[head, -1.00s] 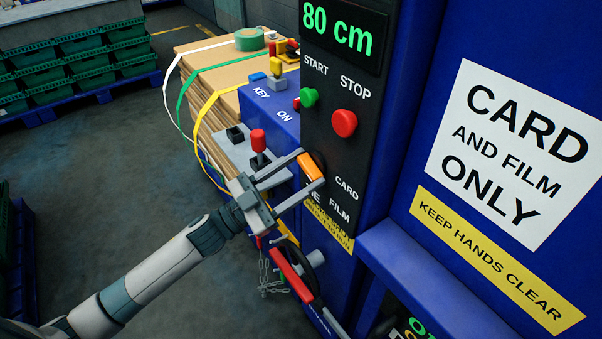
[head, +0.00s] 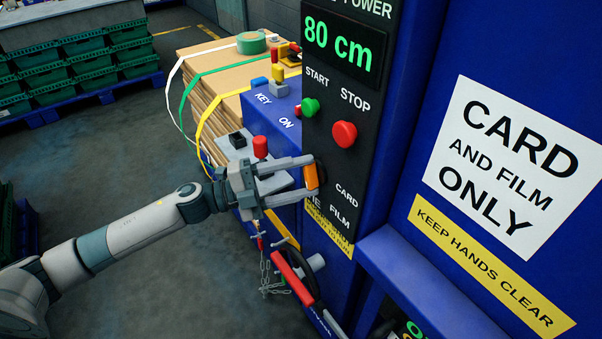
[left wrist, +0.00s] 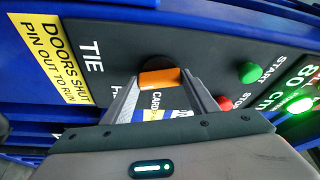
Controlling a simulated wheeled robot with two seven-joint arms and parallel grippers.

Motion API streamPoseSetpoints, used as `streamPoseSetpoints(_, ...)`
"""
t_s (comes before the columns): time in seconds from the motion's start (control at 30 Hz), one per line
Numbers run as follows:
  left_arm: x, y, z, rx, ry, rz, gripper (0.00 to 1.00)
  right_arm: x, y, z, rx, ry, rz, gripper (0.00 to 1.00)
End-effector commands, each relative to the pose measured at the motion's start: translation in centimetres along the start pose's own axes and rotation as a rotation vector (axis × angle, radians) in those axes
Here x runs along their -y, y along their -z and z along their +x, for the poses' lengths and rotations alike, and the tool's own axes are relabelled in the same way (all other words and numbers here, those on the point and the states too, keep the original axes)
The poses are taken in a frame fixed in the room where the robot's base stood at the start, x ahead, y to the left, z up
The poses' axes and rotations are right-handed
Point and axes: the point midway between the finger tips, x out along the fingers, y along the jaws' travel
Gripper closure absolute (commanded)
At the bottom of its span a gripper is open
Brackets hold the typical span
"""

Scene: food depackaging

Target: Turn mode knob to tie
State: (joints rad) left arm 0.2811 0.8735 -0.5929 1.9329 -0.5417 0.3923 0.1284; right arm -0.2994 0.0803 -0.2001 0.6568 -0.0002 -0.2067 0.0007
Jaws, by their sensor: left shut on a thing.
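The mode knob (head: 311,177) is an orange bar on the black control panel (head: 351,105), below the green START and red STOP buttons. Its bar stands nearly upright in the head view. CARD and FILM labels are to its right and below; TIE is partly hidden at its lower left. My left gripper (head: 313,178) comes in from the left, level, with its fingers closed around the knob. In the left wrist view, the knob (left wrist: 160,78) sits between the two fingertips and the TIE label (left wrist: 90,49) is clear. My right gripper is not in view.
A red-handled lever (head: 293,277) and a chain hang below my left gripper. A red-topped joystick (head: 260,148) stands just behind it. The START (head: 310,107) and STOP (head: 344,134) buttons are above. Strapped cardboard (head: 222,85) is behind the machine; open floor is at left.

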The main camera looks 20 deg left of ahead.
Motion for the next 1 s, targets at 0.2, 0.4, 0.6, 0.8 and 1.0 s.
streamPoseSetpoints(0.2,0.3,0.1,0.0,0.001,-0.063,0.148,0.69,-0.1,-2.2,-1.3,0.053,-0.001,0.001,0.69)
streamPoseSetpoints(0.4,0.2,0.0,0.0,0.001,-0.098,0.232,0.69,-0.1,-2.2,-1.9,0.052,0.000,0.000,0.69)
streamPoseSetpoints(0.6,0.1,0.1,0.0,0.000,-0.111,0.263,0.69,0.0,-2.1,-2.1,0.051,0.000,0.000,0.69)
streamPoseSetpoints(0.8,0.0,0.1,0.0,0.000,-0.113,0.268,0.69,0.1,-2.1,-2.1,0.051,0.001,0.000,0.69)
streamPoseSetpoints(1.0,0.0,0.1,0.0,0.000,-0.113,0.268,0.40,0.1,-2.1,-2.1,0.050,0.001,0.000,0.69)
